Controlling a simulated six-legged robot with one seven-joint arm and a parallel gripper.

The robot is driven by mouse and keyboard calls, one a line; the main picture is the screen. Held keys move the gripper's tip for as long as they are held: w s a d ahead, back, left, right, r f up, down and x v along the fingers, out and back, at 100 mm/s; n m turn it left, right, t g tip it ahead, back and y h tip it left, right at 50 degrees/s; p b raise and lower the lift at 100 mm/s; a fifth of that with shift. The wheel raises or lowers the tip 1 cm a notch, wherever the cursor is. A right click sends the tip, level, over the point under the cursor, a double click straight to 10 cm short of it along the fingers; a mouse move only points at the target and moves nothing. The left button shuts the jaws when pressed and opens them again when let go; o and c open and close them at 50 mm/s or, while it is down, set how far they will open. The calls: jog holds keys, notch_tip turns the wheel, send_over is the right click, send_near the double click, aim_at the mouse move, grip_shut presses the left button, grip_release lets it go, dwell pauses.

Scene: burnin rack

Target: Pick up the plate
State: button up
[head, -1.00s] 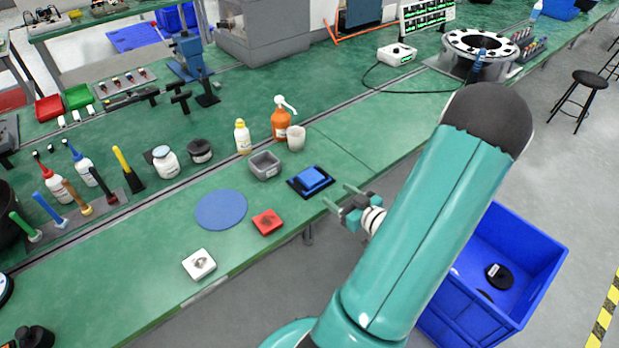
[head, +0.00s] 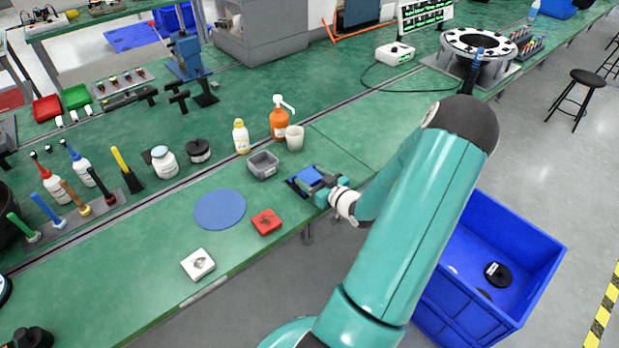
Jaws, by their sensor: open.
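A flat round blue disc (head: 220,209) lies on the bench further left, apart from the gripper.
A grey square bin (head: 263,166), a beige cup (head: 295,138) and an orange pump bottle (head: 279,121) stand behind the gripper. A red square block (head: 266,222) and a white square block (head: 198,264) lie to the left. A blue crate (head: 540,285) stands on the floor at right.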

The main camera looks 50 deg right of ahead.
jog(key=shift+x, duration=0.75)
jog(key=c, duration=0.6)
jog(key=shift+r, duration=0.15)
